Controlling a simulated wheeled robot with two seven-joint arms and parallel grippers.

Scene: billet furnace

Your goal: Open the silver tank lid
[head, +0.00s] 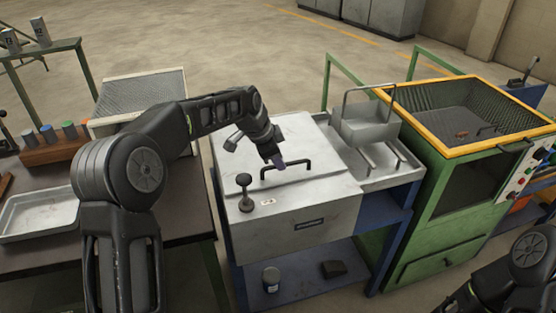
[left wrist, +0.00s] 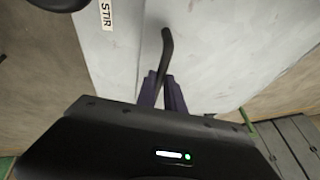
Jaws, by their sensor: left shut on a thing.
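The silver tank (head: 310,222) stands in the middle of the head view, with its flat silver lid (head: 325,183) lying closed on top. A black bar handle (head: 297,166) rises from the lid; it also shows in the left wrist view (left wrist: 167,45). In the left wrist view, the fingers (left wrist: 162,92) are around the handle bar, and the far end of the grip is hidden by the gripper body. My right arm shows at the lower right; its gripper is out of frame.
A black knob (head: 244,181) stands on the tank's front left top. A metal basket (head: 366,122) stands on a tray right of the tank. A green machine with a yellow rim (head: 455,153) is further right. A dark table with a metal tray (head: 40,213) is at left.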

